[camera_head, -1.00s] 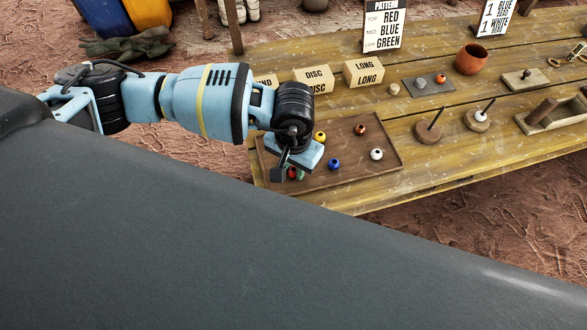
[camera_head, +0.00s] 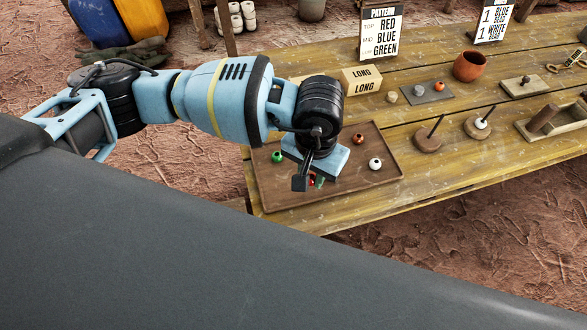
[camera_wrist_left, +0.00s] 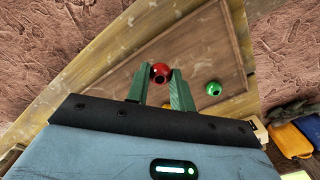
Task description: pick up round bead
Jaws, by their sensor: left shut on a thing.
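The red round bead (camera_wrist_left: 160,73) is between the green fingertips of my left gripper (camera_wrist_left: 158,84) in the left wrist view. The gripper is shut on it. In the head view this gripper (camera_head: 315,182) is over the front part of the brown tray (camera_head: 290,193), and only a bit of red shows by the fingers. I cannot tell whether the bead is clear of the tray. A green bead (camera_head: 277,157), an orange-red bead (camera_head: 358,138) and a white bead (camera_head: 376,164) lie on the tray. A yellow bead (camera_wrist_left: 168,106) shows partly behind the fingers. My right gripper is out of view.
The tray is on a wooden table (camera_head: 440,175). A "LONG" block (camera_head: 362,80), a grey plate (camera_head: 428,93), two peg stands (camera_head: 428,138) and a clay pot (camera_head: 469,66) stand behind and right. The pattern sign (camera_head: 381,34) reads red, blue, green.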

